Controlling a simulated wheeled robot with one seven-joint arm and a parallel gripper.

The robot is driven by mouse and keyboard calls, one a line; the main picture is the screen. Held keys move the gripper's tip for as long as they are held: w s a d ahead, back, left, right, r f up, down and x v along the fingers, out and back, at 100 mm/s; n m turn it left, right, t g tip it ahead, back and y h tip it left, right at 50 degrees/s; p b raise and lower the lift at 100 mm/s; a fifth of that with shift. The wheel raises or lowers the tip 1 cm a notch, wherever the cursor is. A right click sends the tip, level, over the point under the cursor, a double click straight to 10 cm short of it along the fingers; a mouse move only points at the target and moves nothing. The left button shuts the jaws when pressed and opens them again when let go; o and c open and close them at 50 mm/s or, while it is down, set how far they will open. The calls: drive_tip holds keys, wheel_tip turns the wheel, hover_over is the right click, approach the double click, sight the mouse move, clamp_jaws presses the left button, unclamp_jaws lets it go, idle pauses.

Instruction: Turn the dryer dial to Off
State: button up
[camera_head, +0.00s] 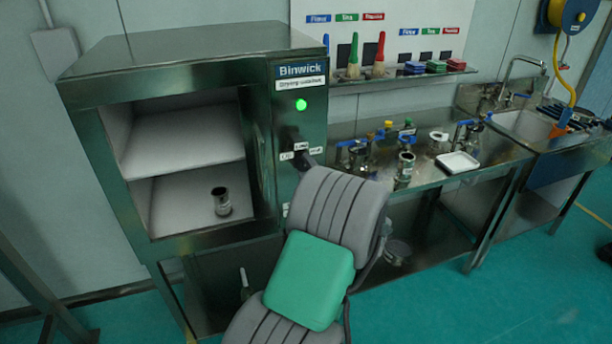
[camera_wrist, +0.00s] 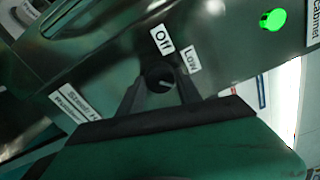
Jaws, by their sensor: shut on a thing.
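The dryer (camera_head: 180,45) is a steel cabinet labelled "Binwick" at the left of the head view. Its dial (camera_wrist: 160,78) is a small dark round knob in the wrist view, close to the labels "Off" (camera_wrist: 161,40) and "Low" (camera_wrist: 191,60). My gripper (camera_wrist: 161,88) is shut on the dial, one dark finger on each side. A small light mark shows on the dial, but I cannot tell which setting it points to. In the head view, my gripper (camera_head: 302,158) is at the control panel, and the dial is mostly hidden behind it.
A green lamp (camera_head: 301,105) glows above the dial. The dryer's chamber is open, with a small metal container (camera_head: 221,201) on its lower floor. To the right, a steel bench (camera_head: 420,178) holds several metal vessels and a white tray (camera_head: 457,162).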

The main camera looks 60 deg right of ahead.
drive_tip(key=n+b, duration=0.2)
drive_tip(key=b, duration=0.1)
drive_tip(key=n+b, duration=0.3)
drive_tip(key=b, duration=0.1)
drive_tip(key=shift+f+n, duration=0.3)
drive_tip(key=shift+f, duration=0.1)
drive_tip(key=n+b, duration=0.5)
drive_tip(key=b, duration=0.4)
drive_tip(key=n+b, duration=0.6)
drive_tip(key=b, duration=0.4)
drive_tip(key=shift+n, duration=0.3)
drive_tip(key=n+b, duration=0.2)
drive_tip(key=b, duration=0.1)
drive_tip(key=shift+r+n, duration=0.15)
drive_tip(key=shift+n, duration=0.25)
drive_tip(key=shift+r+n+b, duration=0.1)
drive_tip(key=shift+n+b, duration=0.4)
drive_tip(key=shift+b, duration=0.15)
drive_tip(key=shift+r, duration=0.1)
drive_tip(key=o, duration=1.4)
drive_tip(key=shift+c, duration=0.2)
